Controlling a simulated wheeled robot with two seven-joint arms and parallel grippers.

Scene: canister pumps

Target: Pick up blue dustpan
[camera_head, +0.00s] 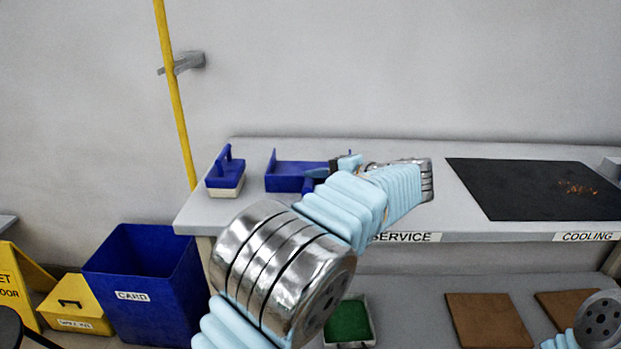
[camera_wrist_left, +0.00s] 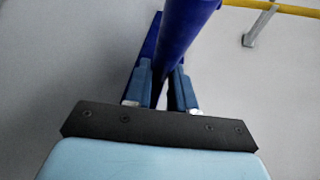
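The blue dustpan (camera_head: 288,182) sits on the grey counter, left of its middle in the head view. My left gripper (camera_head: 318,174) reaches it from the right, at the handle end, and covers part of it. In the left wrist view the thick blue dustpan handle (camera_wrist_left: 186,30) passes between the two fingers of my left gripper (camera_wrist_left: 165,85). The fingers are close together, one against each side of the handle. My right gripper is out of view; only part of my right arm shows at the lower right.
A blue-handled brush (camera_head: 226,177) stands left of the dustpan on the counter (camera_head: 205,212). A black mat (camera_head: 535,188) lies to the right. Below are a blue bin (camera_head: 150,290), a yellow box (camera_head: 75,305) and a green-filled tray (camera_head: 349,320). A yellow pole (camera_head: 174,90) rises behind.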

